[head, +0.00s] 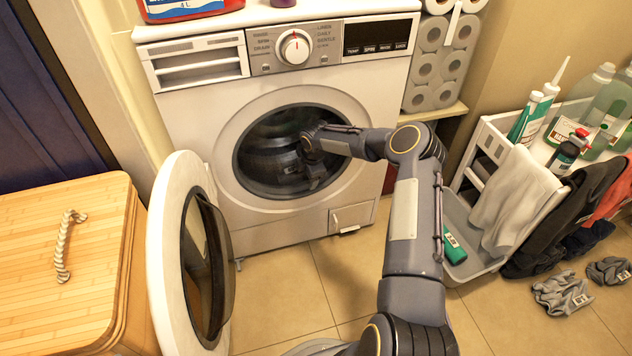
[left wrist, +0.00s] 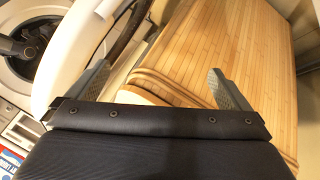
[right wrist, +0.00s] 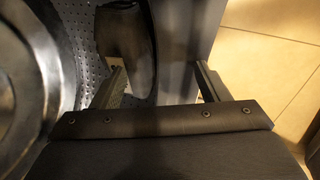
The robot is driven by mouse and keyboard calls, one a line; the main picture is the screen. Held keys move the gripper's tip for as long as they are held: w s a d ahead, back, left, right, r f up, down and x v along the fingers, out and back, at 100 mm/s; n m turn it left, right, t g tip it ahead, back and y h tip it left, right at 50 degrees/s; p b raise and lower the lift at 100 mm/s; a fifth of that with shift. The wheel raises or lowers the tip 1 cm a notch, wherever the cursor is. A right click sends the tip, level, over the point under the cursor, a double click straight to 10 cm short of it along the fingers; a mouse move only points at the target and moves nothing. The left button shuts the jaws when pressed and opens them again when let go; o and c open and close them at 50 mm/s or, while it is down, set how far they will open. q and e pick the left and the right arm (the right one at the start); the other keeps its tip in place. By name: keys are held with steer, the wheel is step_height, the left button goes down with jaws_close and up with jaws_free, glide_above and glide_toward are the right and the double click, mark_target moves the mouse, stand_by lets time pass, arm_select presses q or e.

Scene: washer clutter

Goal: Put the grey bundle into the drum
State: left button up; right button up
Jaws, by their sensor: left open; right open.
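The washer's drum (head: 262,148) is open at the front, its round door (head: 170,270) swung out to the left. My right arm reaches to it, and the right gripper (head: 312,176) is at the drum mouth. In the right wrist view, the right gripper (right wrist: 162,80) is open, with perforated metal and a dark shape ahead; I cannot tell what that shape is. Two crumpled grey bundles lie on the floor at the right: a larger one (head: 562,294) and a smaller one (head: 608,271). My left gripper (left wrist: 160,84) is open and empty above the wooden hamper (left wrist: 240,45).
The wooden hamper (head: 60,230) stands left of the door. A white rack (head: 490,150) with bottles and hanging cloths stands at the right; a green tube (head: 454,246) lies in its low tray. Tiled floor (head: 345,275) is clear before the washer.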

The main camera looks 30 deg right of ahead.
steer(key=s, duration=0.2)
steer(key=s+p, duration=0.1)
steer(key=s, duration=0.2)
steer(key=shift+s+a, duration=0.25)
steer(key=shift+s, duration=0.15)
steer(key=s+a+r+m, duration=0.35)
steer(key=s+r, duration=0.35)
steer(key=r, duration=0.5)
steer(key=s+a+r+m, duration=0.2)
steer(key=s+r+m, duration=0.3)
steer(key=s+r, duration=0.45)
steer(key=s+a+r+m+t+y, duration=0.1)
steer(key=s+a+r+m+y, duration=0.1)
steer(key=s+a+m, duration=0.3)
steer(key=s+a+r+m+t+y, duration=0.1)
steer(key=s+a+r+m, duration=0.3)
steer(key=s, duration=0.9)
steer(key=shift+s+a+m+y, duration=0.4)
steer(key=shift+a+m+y, duration=0.2)
steer(key=shift+a, duration=0.6)
